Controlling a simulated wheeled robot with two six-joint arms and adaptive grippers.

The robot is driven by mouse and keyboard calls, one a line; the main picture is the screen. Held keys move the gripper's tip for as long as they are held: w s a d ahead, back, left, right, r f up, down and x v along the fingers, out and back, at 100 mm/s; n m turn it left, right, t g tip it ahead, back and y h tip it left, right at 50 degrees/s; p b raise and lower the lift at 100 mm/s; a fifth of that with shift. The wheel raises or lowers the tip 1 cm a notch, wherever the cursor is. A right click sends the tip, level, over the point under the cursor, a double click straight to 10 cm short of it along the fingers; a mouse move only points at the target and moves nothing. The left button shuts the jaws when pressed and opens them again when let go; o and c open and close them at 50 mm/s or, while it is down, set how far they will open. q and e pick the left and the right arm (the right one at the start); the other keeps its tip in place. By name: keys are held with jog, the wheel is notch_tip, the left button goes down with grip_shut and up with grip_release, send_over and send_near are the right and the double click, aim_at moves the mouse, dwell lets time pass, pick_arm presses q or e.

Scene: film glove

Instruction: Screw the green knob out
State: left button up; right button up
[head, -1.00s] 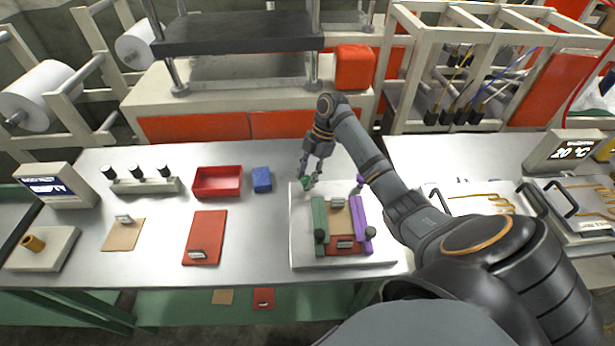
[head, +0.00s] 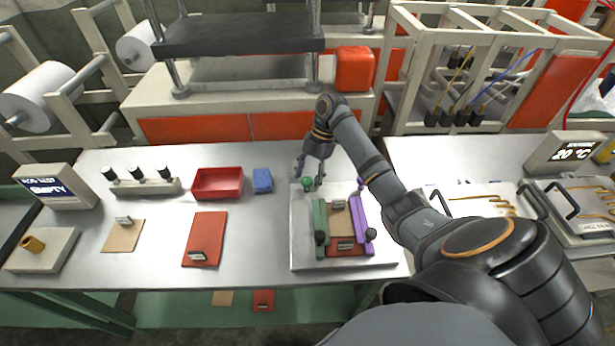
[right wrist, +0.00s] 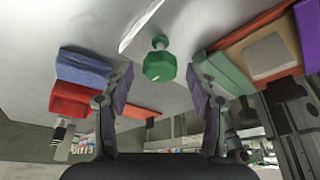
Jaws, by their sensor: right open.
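The green knob (head: 307,184) stands at the back left corner of the white plate (head: 300,258), behind the green bar (head: 319,214). My right gripper (head: 309,179) is over the knob from behind, its fingers spread. In the right wrist view the octagonal knob (right wrist: 160,67) with its short stem shows beyond and between the open fingertips (right wrist: 160,88), with gaps on both sides. Nothing is held. My left gripper is not in view.
A purple bar (head: 359,222) and a red and tan block lie beside the green bar. A blue block (head: 262,180) and a red tray (head: 217,184) stand to the left. The table between the red board (head: 205,237) and the white plate is clear.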

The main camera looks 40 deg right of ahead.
jog(key=w+d+r, duration=0.1)
jog(key=d+r, duration=0.1)
jog(key=d, duration=0.5)
jog(key=w+d+r, duration=0.1)
jog(key=d+r, duration=0.1)
jog(key=d, duration=0.4)
jog(key=shift+d+r, duration=0.3)
jog(key=shift+d, duration=0.1)
jog(key=shift+f, duration=0.1)
